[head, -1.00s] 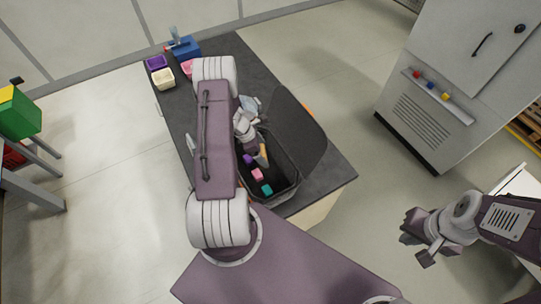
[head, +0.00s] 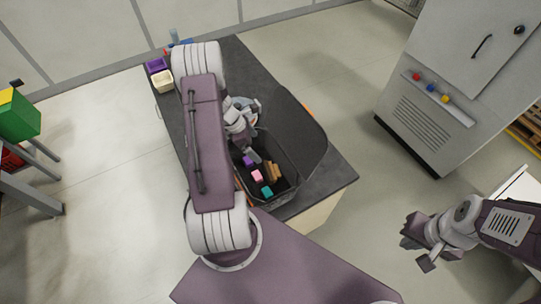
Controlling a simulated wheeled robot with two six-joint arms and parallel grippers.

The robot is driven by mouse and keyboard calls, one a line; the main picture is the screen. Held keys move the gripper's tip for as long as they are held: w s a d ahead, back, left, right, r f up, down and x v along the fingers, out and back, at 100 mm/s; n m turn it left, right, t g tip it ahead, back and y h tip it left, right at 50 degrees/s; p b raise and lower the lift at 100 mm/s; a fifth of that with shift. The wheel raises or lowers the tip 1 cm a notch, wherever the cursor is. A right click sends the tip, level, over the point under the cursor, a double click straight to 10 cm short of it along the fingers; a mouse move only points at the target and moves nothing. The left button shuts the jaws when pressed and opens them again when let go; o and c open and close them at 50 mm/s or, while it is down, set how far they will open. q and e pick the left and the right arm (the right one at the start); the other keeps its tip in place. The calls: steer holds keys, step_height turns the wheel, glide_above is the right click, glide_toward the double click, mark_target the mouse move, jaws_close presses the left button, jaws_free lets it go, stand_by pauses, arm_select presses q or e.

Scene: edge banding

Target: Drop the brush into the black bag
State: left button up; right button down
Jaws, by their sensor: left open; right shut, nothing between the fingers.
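The black bag (head: 301,128) stands open on the dark worktop, its flap raised at the right. Inside it lie a purple block (head: 248,161), a pink block (head: 257,175) and a teal block (head: 267,191). A brown piece that looks like the brush (head: 273,171) lies among them inside the bag, apart from my gripper. My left gripper (head: 253,156) is open and empty over the bag's opening; my arm hides the bag's left side. My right gripper (head: 417,252) is shut and empty, out over the floor at the right.
A purple bin (head: 156,65) and a cream bin (head: 163,81) stand at the worktop's far left corner, near a blue object partly hidden by my arm. A grey cabinet (head: 447,75) stands at the upper right. Floor is clear between it and the worktop.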

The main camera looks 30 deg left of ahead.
arm_select(q)
steer(key=shift+v, duration=1)
steer(key=s+d+f+m+g+y+b, duration=0.1)
steer(key=s+d+m+b, duration=0.4)
steer(key=m, duration=0.8)
steer(key=s+d+f+m+y+b, duration=0.2)
steer(key=s+d+m+b, duration=0.3)
steer(key=d+m+b, duration=0.4)
steer(key=d+m, duration=0.4)
steer(key=d, duration=0.1)
steer(key=shift+d+f+g+b, duration=0.2)
steer(key=shift+g+b, duration=0.2)
steer(key=shift+d, duration=0.1)
